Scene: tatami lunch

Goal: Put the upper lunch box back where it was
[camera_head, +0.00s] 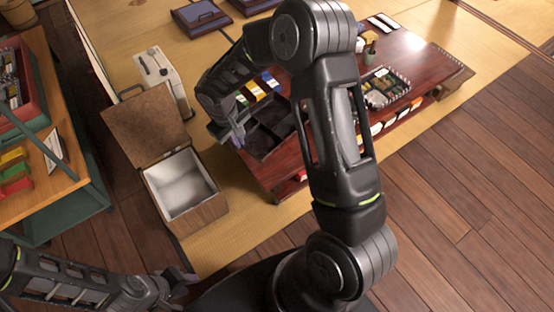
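A black lunch box (262,143) with open compartments is at the left end of the low red-brown table (307,156). I cannot tell whether it is one box or the upper of two. My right gripper (236,136) is at its left edge, with its arm arching over the table. The fingers are small and partly hidden, so I cannot tell whether they are shut on the rim. My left gripper (178,283) is low at the bottom of the view, away from the table, and its fingers are unclear.
A wooden box (208,212) with its lid up stands left of the table. A tray of small items (388,88) and colored packs (262,86) are on the table. Dark blue lidded boxes (201,17) lie on the tatami behind. A shelf (65,190) stands at the left.

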